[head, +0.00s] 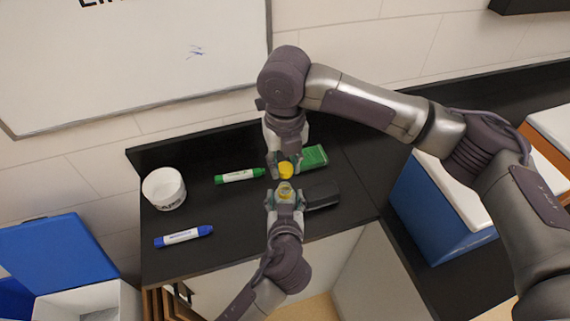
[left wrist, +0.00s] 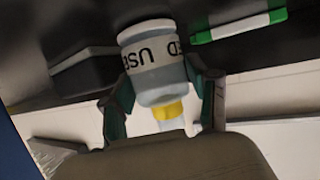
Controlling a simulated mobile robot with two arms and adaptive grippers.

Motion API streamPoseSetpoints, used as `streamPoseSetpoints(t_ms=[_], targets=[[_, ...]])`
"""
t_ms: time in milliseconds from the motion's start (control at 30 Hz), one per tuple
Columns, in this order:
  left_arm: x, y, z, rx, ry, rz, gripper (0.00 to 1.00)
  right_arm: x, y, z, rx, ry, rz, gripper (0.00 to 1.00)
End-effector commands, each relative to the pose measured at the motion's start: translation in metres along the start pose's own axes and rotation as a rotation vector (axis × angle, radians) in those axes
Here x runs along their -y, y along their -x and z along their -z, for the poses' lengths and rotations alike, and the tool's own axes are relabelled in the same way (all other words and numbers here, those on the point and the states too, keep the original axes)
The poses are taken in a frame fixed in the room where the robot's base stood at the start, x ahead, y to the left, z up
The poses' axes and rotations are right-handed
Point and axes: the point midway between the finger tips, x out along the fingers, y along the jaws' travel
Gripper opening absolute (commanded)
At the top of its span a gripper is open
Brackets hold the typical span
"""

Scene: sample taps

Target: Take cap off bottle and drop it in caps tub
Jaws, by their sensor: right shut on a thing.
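The bottle (left wrist: 165,85) is pale, with a white label reading "USED"; my left gripper (head: 285,194) has its fingers on both sides of it. My right gripper (head: 280,166) points down just beyond the bottle, shut on the yellow cap (head: 286,171), which appears apart from the bottle. The white caps tub (head: 164,198), with dark lettering, stands at the counter's left.
A green marker (head: 240,175) lies between the tub and my right gripper. A blue-and-white marker (head: 184,236) lies near the front left. A green block (head: 315,156) and a dark eraser-like block (head: 322,196) lie right of the grippers. A whiteboard (head: 130,60) hangs behind.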

Motion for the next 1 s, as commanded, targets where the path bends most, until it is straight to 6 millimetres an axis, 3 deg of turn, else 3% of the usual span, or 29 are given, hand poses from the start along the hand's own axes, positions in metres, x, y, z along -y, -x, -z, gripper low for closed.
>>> streamPoseSetpoints(t_ms=[100, 467, 1000], targets=[[0.0, 0.0, 0.0, 0.0, 0.0, 0.0, 0.8, 0.0, 0.0, 0.0, 0.0, 0.0, 0.0, 0.0], [0.0, 0.005, -0.001, 0.001, 0.0, -0.001, 0.8, 0.0, 0.0, 0.0, 0.0, 0.0, 0.0, 0.0], [-0.001, 0.104, -0.001, 0.003, 0.001, -0.002, 0.8, 0.0, 0.0, 0.0, 0.0, 0.0, 0.0, 0.0]])
